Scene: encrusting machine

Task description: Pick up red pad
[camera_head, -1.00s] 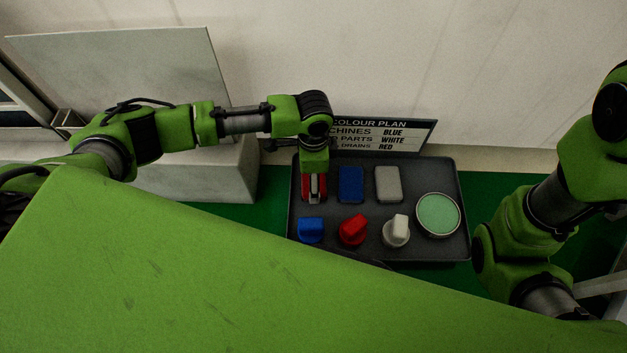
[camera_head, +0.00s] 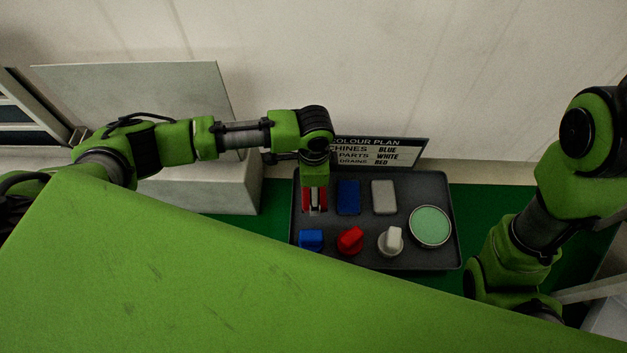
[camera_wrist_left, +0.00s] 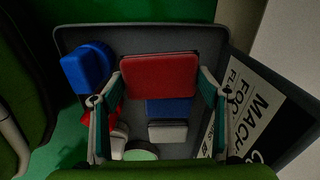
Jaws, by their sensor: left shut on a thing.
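The red pad (camera_wrist_left: 160,78) is between the two fingers of my left gripper (camera_wrist_left: 160,88) in the left wrist view, and the fingers are shut on its sides. In the head view the left gripper (camera_head: 314,204) points down at the tray's upper left corner. Red parts of the pad (camera_head: 308,194) show around the fingers. I cannot tell whether the pad is clear of the tray floor. My right arm is at the right of the head view; its gripper is not in view.
The dark tray (camera_head: 385,262) also holds a blue pad (camera_head: 348,197), a white pad (camera_head: 384,197), blue (camera_head: 311,240), red (camera_head: 350,241) and white (camera_head: 391,241) knobs and a round green-topped dish (camera_head: 430,226). A colour plan sign (camera_head: 385,151) stands behind it.

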